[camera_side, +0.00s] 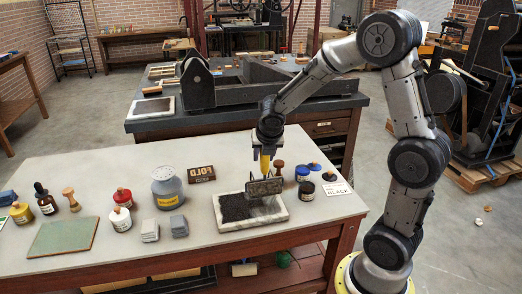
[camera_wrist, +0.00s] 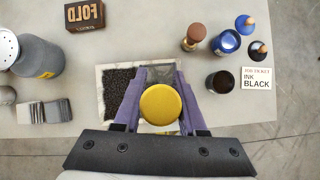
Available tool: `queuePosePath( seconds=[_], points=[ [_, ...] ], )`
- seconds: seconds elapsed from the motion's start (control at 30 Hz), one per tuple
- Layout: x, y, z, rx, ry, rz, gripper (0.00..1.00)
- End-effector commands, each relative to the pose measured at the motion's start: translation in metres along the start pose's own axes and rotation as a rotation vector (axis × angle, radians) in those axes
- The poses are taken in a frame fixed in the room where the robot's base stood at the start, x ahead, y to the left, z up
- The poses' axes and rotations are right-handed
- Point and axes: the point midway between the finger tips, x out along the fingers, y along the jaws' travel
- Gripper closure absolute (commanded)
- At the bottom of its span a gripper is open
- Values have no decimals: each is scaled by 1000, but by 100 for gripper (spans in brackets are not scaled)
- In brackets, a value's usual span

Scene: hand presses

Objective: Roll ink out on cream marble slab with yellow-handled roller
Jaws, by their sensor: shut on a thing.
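The cream marble slab (camera_side: 264,219) lies on the near table; its pale rim also shows in the wrist view (camera_wrist: 101,72). A black, grainy-looking ink patch (camera_side: 234,209) covers its left part, and the wrist view shows the patch too (camera_wrist: 120,88). My gripper (camera_side: 265,153) is above the slab, shut on the yellow handle (camera_side: 264,164) of the roller. In the wrist view the round yellow handle top (camera_wrist: 160,104) sits between my purple fingers. The dark roller (camera_side: 264,187) is over the slab's right part, beside the patch. I cannot tell whether it touches the slab.
A wooden-handled tool (camera_side: 279,167), blue-topped containers (camera_side: 302,173), a dark jar (camera_side: 306,191) and an ink card (camera_side: 338,188) stand close right. A grey can (camera_side: 167,189), a type block (camera_side: 201,173) and grey blocks (camera_side: 150,230) are left. The table's front strip is clear.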

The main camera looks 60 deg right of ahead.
Motion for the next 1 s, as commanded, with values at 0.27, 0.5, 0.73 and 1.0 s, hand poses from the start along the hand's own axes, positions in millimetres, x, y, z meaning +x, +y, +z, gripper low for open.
queuePosePath(
  seconds=[0.27, 0.5, 0.73, 1.0],
  points=[
    [-17, -4, -25, -2, -2, 4, 100],
    [-27, -8, -45, -1, -2, 1, 100],
    [-10, -9, -54, 0, -3, -1, 100],
    [-5, -9, -57, 0, -2, 2, 100]
  ],
)
